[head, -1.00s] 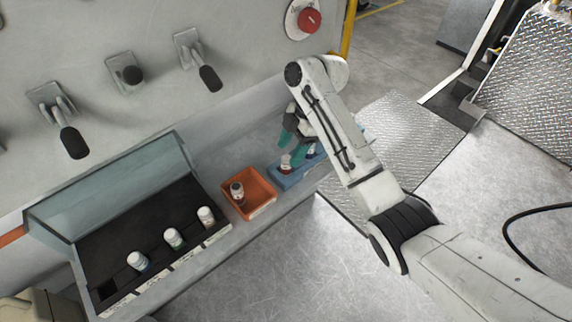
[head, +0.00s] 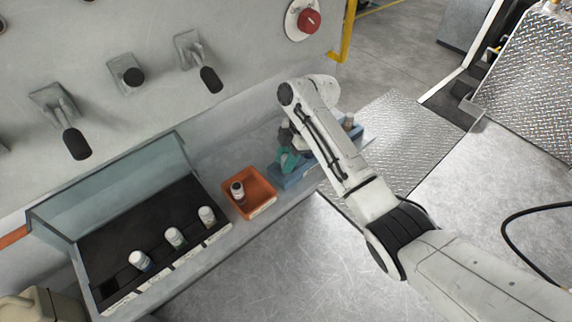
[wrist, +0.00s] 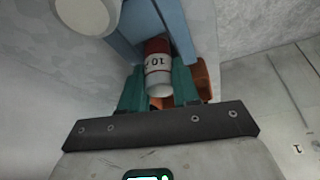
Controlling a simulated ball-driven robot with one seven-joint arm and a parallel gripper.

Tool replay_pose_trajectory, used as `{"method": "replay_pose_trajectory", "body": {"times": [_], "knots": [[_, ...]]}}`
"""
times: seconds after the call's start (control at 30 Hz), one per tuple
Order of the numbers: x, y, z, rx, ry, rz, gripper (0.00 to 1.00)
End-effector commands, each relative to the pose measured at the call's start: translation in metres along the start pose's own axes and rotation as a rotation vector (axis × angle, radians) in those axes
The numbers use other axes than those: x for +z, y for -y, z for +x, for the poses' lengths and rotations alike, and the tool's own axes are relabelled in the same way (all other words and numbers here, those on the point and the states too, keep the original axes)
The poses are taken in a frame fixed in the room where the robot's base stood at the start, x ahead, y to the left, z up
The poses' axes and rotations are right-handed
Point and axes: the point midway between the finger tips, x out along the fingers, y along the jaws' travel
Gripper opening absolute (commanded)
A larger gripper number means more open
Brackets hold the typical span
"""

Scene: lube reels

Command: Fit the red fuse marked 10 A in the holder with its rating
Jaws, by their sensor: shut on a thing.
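The red and white fuse marked 10 (wrist: 157,62) is in the wrist view, between the teal fingers of my gripper (wrist: 160,85), which is shut on it. In the head view my gripper (head: 290,160) is low over the blue tray (head: 290,179), and I cannot make out the held fuse there. Whether the fuse is clear of the tray I cannot tell. The black holder block (head: 120,240) at the lower left has white fuses standing in it (head: 139,260), (head: 173,237), (head: 207,215) and a dark empty opening (head: 107,290) at its left end. Its front labels are too small to read.
An orange bin (head: 262,207) with one dark-topped fuse (head: 237,190) stands between the block and the blue tray. Another fuse (head: 348,120) stands at the tray's far end. A clear raised cover (head: 110,185) stands behind the block. Levers (head: 70,130) jut from the panel above.

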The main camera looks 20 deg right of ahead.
Motion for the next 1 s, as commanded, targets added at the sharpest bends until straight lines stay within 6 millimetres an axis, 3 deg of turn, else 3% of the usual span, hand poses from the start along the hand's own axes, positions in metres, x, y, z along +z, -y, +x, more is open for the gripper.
{"method": "replay_pose_trajectory", "body": {"times": [0.2, 0.57, 0.8, 0.97, 1.0], "knots": [[0.000, 0.000, 0.000, 0.000, 0.000, 0.000, 0.01], [-0.002, 0.000, -0.004, 0.001, 0.000, 0.000, 0.01], [-0.012, -0.001, -0.029, 0.003, 0.000, -0.003, 0.01], [-0.018, 0.017, -0.047, 0.003, -0.001, -0.001, 0.01], [-0.021, 0.022, -0.060, 0.003, 0.000, 0.000, 0.01]]}}
